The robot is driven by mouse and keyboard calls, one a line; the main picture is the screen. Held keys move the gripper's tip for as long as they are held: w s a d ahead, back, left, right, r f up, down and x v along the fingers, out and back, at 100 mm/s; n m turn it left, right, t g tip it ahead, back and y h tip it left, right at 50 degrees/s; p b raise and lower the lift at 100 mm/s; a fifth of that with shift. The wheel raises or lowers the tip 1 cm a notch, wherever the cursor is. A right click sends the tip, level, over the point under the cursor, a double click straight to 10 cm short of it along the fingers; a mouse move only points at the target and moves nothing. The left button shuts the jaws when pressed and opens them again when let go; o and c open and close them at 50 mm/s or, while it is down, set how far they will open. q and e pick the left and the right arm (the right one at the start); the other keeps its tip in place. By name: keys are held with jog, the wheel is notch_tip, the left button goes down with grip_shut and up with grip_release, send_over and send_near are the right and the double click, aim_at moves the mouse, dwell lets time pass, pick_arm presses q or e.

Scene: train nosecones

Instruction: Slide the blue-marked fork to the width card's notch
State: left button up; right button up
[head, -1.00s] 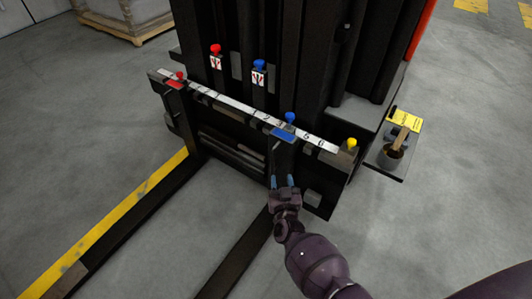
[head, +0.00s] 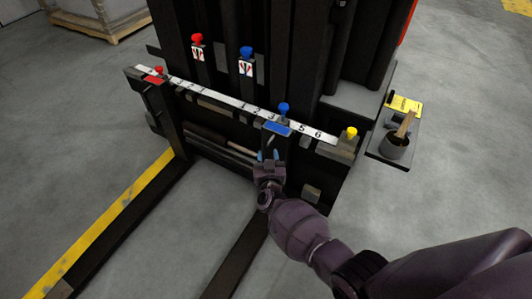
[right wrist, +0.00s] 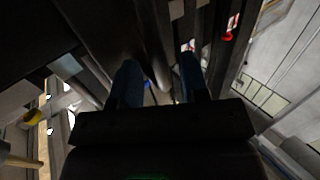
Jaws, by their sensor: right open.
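The blue-marked fork (head: 277,129) hangs on the carriage right of centre, with a blue label and a blue knob (head: 283,107) at its top. The knob stands by the white number scale (head: 235,102), just left of the 5. My right gripper (head: 268,156) is open, its blue-tipped fingers just below the blue label at the fork's upright. In the right wrist view its fingers (right wrist: 160,82) are apart, with dark bars beyond; contact with the fork is unclear. A yellow card (head: 405,104), perhaps the width card, lies on the side shelf; no notch can be made out. My left gripper is out of view.
The red-marked fork (head: 154,80) hangs at the carriage's left end. A yellow knob (head: 351,132) stands at the right end. Red (head: 197,40) and blue (head: 246,53) levers rise behind the scale.

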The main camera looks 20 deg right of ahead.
jog(key=shift+x, duration=0.85)
grip_shut()
